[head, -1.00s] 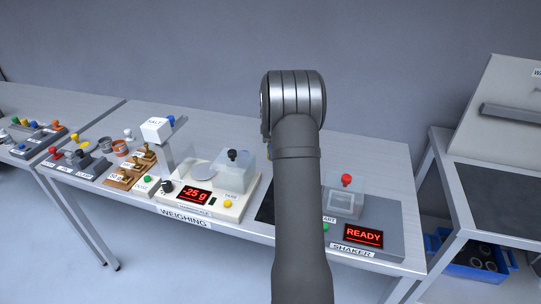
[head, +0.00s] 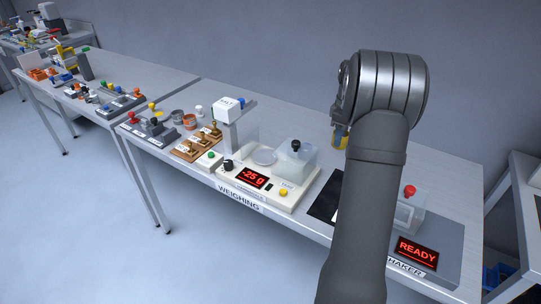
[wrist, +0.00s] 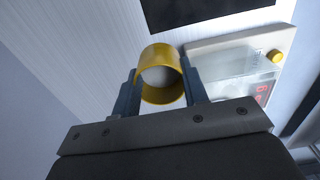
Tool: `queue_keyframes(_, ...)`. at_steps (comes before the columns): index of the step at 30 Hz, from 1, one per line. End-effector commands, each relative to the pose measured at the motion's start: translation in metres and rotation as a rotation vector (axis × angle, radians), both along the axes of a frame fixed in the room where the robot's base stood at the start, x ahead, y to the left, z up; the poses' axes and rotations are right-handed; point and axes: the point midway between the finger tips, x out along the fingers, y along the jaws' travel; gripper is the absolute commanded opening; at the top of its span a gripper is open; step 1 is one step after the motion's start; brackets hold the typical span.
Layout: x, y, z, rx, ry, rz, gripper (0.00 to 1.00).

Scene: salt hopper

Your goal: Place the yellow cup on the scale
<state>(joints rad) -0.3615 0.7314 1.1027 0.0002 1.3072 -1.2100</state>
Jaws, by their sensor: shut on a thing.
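My gripper (wrist: 158,72) is shut on the yellow cup (wrist: 160,97), with one finger on each side of it. In the wrist view I see its yellow wall and a pale interior whose content I cannot tell. The scale's edge (wrist: 205,50) shows right of the cup in the wrist view.
A clear box with a black knob (head: 296,146) stands on the scale right of the pan. A white salt hopper (head: 227,109) rises behind it on the left. A black mat (head: 325,198) and the shaker (head: 440,235), showing READY, are to the right.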

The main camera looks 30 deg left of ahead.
Motion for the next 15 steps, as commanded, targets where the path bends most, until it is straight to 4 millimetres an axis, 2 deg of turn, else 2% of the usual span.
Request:
queue_keyframes(1, -0.006, 0.025, 0.003, 0.001, -0.002, 0.009, 0.17)
queue_keyframes(3, -0.015, 0.052, 0.006, 0.001, -0.002, 0.008, 0.17)
queue_keyframes(8, -0.036, 0.108, 0.012, 0.001, -0.001, 0.008, 0.17)
queue_keyframes(15, -0.077, 0.183, 0.023, 0.001, -0.001, 0.006, 0.17)
